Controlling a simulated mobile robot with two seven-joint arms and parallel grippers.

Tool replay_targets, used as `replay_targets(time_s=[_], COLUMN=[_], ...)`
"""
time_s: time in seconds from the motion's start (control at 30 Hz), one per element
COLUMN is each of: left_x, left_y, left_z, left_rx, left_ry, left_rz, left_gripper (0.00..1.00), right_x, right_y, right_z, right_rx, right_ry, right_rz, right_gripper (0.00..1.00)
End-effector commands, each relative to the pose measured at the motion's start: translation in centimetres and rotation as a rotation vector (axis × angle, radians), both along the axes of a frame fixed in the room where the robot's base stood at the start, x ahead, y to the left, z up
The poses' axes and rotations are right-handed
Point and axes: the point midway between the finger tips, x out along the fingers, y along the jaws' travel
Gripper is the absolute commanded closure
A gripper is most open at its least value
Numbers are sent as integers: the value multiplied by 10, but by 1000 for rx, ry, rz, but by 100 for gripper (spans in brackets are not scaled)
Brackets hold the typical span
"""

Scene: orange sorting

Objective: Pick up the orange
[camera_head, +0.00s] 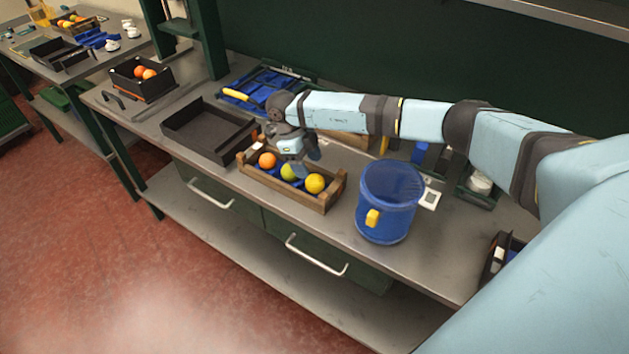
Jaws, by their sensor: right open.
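A wooden crate (283,191) stands on the workbench and holds an orange (267,160) at its left end, a yellow-green fruit (289,172) in the middle and a yellow fruit (315,183) at its right end. My right gripper (298,166) is over the crate, pointing down, close above the middle fruit and to the right of the orange. It is open, and I see nothing held in it. The gripper partly hides the middle fruit and the crate's back. My left gripper does not show.
A black tray (205,133) lies left of the crate, and a blue bucket (388,203) stands to its right. A black box (141,82) with oranges is at the bench's far left. A blue rack (262,90) lies behind. The bench's front edge is near the crate.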

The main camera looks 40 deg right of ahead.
Motion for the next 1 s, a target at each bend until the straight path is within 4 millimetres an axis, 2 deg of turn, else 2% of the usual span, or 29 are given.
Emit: replay_targets(time_s=[0.17,0.3,0.47,0.73,0.77,0.87,0.9,1.0], left_x=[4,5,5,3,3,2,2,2], left_y=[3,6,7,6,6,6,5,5], left_z=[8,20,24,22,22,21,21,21], left_rx=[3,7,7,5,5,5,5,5], left_ry=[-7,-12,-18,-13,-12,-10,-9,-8], left_rz=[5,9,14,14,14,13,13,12], left_gripper=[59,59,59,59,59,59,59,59], right_x=[-4,-9,-15,-16,-16,-16,-16,-16], right_y=[-2,-6,-10,-10,-10,-10,-10,-10], right_z=[-10,-30,-49,-54,-54,-54,-54,-54], right_rx=[0,1,1,1,1,1,1,1], right_ry=[1,3,2,0,0,0,0,0], right_rz=[0,-1,-2,0,0,0,0,0], right_gripper=[37,37,37,37,39,62,66,67])
